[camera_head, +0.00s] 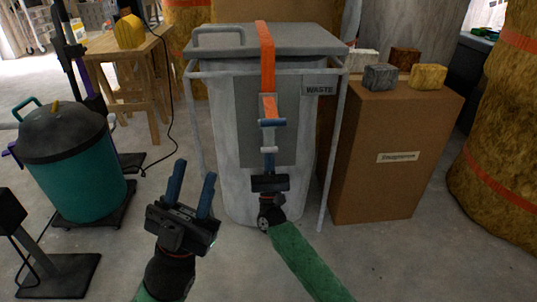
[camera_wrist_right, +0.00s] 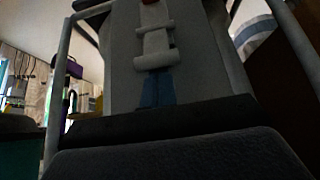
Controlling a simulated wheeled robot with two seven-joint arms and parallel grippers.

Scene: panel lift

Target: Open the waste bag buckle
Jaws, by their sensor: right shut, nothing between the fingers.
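The grey waste bin (camera_head: 225,130) with a "WASTE" label stands in the middle of the head view. An orange strap (camera_head: 266,45) runs over its lid and down the front to the buckle (camera_head: 269,107), which has a bluish crossbar and a paler crosspiece lower down. The buckle also shows, pale grey, in the right wrist view (camera_wrist_right: 154,42). My right gripper (camera_head: 269,158) is shut and empty, its blue fingers (camera_wrist_right: 157,88) just below the lower crosspiece; whether they touch it cannot be told. My left gripper (camera_head: 195,172) is open and empty, left of the bin's lower front.
A cardboard box (camera_head: 375,150) with several small blocks on top stands right of the bin. A teal drum (camera_head: 75,170) with a dark lid stands at left. A wooden table (camera_head: 130,50) is behind it. Pale tubes frame the bin. The floor between drum and bin is mostly clear.

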